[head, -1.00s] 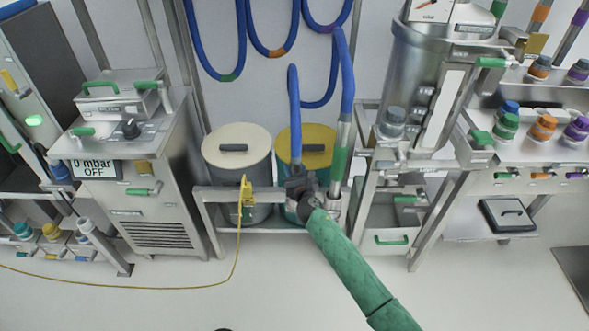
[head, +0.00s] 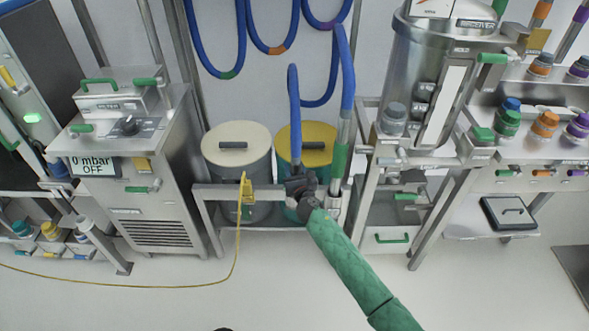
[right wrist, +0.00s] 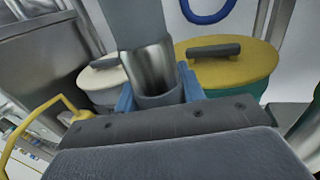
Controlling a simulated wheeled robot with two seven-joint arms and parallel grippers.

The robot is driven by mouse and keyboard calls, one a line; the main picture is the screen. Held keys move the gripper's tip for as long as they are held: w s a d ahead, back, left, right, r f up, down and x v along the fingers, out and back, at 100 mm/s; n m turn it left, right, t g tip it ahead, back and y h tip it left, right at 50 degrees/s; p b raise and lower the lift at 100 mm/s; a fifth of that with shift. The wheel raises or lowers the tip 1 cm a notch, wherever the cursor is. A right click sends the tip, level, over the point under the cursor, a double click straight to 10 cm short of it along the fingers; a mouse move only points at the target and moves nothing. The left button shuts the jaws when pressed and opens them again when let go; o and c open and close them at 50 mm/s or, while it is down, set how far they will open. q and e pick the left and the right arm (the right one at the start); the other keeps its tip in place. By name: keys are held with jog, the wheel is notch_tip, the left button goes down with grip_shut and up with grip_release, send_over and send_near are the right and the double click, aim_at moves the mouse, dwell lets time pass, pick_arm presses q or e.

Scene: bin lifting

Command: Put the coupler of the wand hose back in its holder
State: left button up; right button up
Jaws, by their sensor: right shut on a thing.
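The blue wand hose (head: 294,110) hangs down in a loop, and its lower end runs into my right gripper (head: 298,185) at the front rail of the drum rack. In the right wrist view, the metal coupler (right wrist: 150,68) stands roughly upright between the blue finger pads of my right gripper (right wrist: 160,95), with a dark grey collar around its lower part. My right gripper is shut on the coupler. The coupler's holder is hidden behind my gripper in the head view, so I cannot tell whether the coupler is seated. My left gripper is not in view.
The metal wand with a green band (head: 338,160) stands close to the right of my gripper. A yellow-lidded drum (head: 320,136) and a cream-lidded drum (head: 225,137) stand behind the rail (head: 222,190). A yellow clip (head: 246,190) with a cable hangs on the rail.

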jog(key=shift+f+b, duration=0.55)
jog(key=shift+f, duration=0.1)
dwell(1.3)
jog(key=o, duration=1.3)
jog(key=shift+c, duration=0.2)
jog(key=shift+s, duration=0.1)
jog(key=v, duration=0.7)
jog(key=shift+s, duration=0.3)
jog(key=shift+d, duration=0.1)
